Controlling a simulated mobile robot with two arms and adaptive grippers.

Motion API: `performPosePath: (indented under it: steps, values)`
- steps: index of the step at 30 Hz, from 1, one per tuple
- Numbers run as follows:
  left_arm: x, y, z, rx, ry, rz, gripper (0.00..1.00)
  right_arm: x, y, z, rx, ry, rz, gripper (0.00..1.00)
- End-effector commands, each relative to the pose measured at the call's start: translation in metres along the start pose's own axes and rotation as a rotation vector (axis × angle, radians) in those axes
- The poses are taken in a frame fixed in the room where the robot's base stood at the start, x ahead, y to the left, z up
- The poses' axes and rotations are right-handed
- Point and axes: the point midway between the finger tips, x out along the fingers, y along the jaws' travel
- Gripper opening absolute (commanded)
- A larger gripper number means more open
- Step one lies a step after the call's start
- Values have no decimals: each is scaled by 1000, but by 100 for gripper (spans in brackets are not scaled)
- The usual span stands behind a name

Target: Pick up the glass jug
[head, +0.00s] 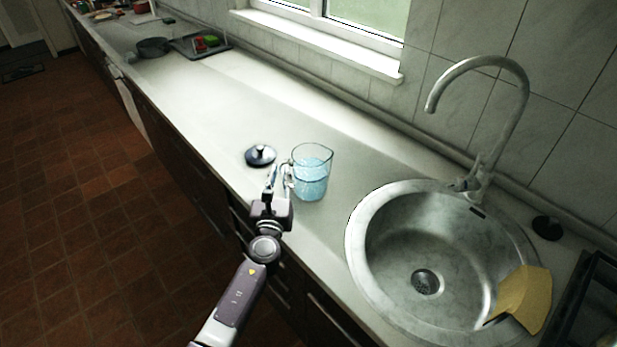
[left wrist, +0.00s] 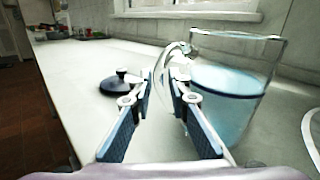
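The clear glass jug (head: 312,178), partly filled with light blue liquid, stands upright on the counter left of the sink. In the left wrist view the jug (left wrist: 232,95) is at the right, with its curved handle (left wrist: 174,55) facing left. My left gripper (head: 278,178) is at the handle side of the jug. In the left wrist view my left gripper (left wrist: 161,76) has its fingers apart, with the handle showing between and just beyond the fingertips. Contact cannot be told. The right gripper is not in view.
A dark knobbed lid (head: 260,156) lies left of the jug. A round metal sink (head: 425,284) with a tall faucet (head: 521,100) and a yellow cloth (head: 524,298) is at the right. The counter (head: 200,110) is clear toward the far left, where a dark pan (head: 153,47) stands.

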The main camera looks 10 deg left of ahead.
Motion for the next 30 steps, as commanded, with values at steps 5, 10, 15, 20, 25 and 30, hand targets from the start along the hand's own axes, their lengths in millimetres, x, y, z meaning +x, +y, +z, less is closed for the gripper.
performPosePath:
  steps: [5, 10, 15, 20, 25, 30]
  values:
    - [0, 0, 0, -1, 0, 0, 0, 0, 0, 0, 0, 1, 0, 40]
    - [0, 0, 0, -1, 1, 0, 0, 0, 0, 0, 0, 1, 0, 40]
    - [1, -1, 5, -6, -8, 0, 0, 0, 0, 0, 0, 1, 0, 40]
    - [1, -1, 4, -5, -7, 0, 0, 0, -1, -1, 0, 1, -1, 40]
    - [1, -1, 5, -4, -6, 0, 0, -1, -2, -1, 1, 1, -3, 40]
    - [1, -1, 11, -6, -6, 1, 0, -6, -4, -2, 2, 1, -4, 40]
